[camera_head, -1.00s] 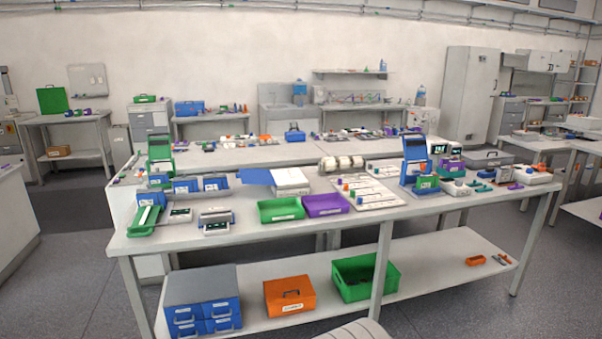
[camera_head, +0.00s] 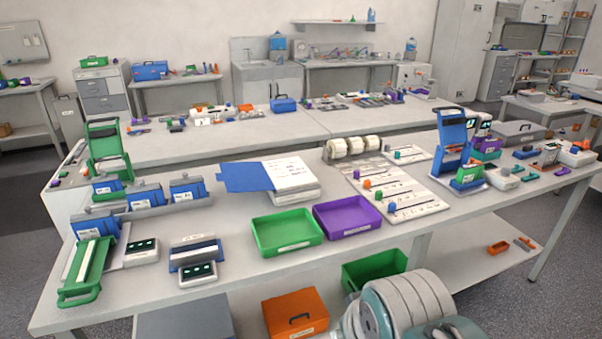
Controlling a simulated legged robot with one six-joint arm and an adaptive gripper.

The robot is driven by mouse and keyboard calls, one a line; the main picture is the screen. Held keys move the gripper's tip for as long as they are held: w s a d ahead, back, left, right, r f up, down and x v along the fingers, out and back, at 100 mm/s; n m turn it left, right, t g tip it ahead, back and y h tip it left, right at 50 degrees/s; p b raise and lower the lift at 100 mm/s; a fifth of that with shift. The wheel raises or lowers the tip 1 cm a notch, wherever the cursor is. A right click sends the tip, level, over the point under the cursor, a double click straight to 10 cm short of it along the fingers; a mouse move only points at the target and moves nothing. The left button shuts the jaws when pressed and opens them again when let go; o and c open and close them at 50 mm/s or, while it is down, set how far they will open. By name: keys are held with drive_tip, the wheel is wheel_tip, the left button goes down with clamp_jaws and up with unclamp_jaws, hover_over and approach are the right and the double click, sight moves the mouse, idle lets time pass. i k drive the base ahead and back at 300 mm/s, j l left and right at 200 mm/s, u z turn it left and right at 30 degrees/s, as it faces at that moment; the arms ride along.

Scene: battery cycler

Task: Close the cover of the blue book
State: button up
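The blue book lies open on the workbench, left of the bench's middle. Its blue cover (camera_head: 246,177) is spread out to the left, and its white pages (camera_head: 291,173) face up on the right. The book sits behind the green and purple trays. Part of my own arm shows at the bottom right, in front of the bench. My gripper's fingers are not visible, and nothing of mine touches the book.
A green tray (camera_head: 287,246) and a purple tray (camera_head: 347,231) stand in front of the book. Blue holders (camera_head: 146,197) stand to its left, rolls (camera_head: 353,147) behind right. The front bench (camera_head: 240,303) has some bare surface along its front edge.

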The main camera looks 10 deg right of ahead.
sight(238, 177)
drive_tip(key=i+l, duration=0.15)
drive_tip(key=i, duration=0.25)
drive_tip(key=i+l+z, duration=0.1)
drive_tip(key=i, duration=0.3)
drive_tip(key=l+u, duration=0.3)
drive_tip(key=l, duration=0.4)
drive_tip(key=j, duration=0.75)
drive_tip(key=k+j, duration=0.1)
drive_tip(key=j, duration=0.7)
drive_tip(key=i, duration=0.35)
